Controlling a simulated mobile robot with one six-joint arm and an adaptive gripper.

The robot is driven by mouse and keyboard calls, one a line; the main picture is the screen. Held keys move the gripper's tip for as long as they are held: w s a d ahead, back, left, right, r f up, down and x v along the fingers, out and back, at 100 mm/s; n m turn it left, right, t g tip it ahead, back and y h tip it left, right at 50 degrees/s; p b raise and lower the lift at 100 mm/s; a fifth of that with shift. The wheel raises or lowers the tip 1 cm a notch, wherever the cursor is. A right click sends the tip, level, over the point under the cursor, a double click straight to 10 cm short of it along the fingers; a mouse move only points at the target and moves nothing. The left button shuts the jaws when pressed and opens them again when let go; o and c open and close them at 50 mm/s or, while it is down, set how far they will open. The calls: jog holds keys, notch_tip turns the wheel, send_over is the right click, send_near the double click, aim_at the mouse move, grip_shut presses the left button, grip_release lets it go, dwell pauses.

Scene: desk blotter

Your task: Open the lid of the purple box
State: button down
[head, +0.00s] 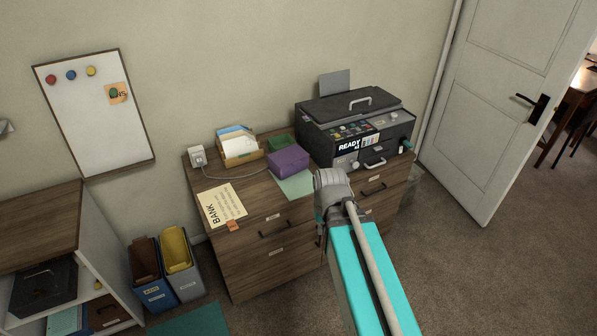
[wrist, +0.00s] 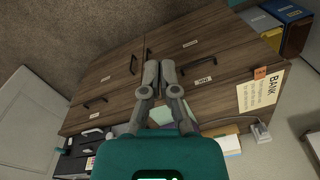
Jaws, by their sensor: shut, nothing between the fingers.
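The purple box (head: 288,160) sits on top of the wooden cabinet in the head view, left of the printer. Its lid looks closed. The fingers are mostly hidden there.
A pale green sheet (head: 296,185) lies in front of the box and a dark green item (head: 280,142) behind it. A paper tray (head: 241,151) stands left, the printer (head: 358,122) right. A BANK notice (head: 221,205) lies at the front left. A door (head: 498,95) stands at the right.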

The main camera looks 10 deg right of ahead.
aim_at(290, 157)
jog(key=w+a+f+m+t+y+b, duration=0.1)
jog(key=w+f+m+t+y+b, duration=0.1)
jog(key=w+f+m+b, duration=0.3)
jog(key=w+f+m+t+y+b, duration=0.1)
jog(key=w+f+m+t+b, duration=0.1)
jog(key=w+m+b, duration=0.35)
jog(key=w+a+f+m+t+y+b, duration=0.1)
jog(key=w+f+m+y+b, duration=0.2)
jog(key=w, duration=0.5)
jog(key=w+d+f+m+t+b, duration=0.1)
jog(key=w+d+m+t+b, duration=0.1)
jog(key=w+m+b, duration=0.2)
jog(key=w+d+f+m+t+b, duration=0.2)
jog(key=w+m+b, duration=0.2)
jog(key=w+m, duration=0.2)
jog(key=w+d+f+m+t+b, duration=0.2)
jog(key=w+m+b, duration=0.2)
jog(key=w+m, duration=0.1)
jog(key=shift+w+d+t+b, duration=0.3)
jog(key=shift+w+t+b, duration=0.1)
jog(key=shift+w, duration=0.05)
jog(key=shift+w+d+r+m+t, duration=0.1)
jog(key=shift+w+d+m+t, duration=0.25)
jog(key=shift+m, duration=0.4)
jog(key=shift+w, duration=0.1)
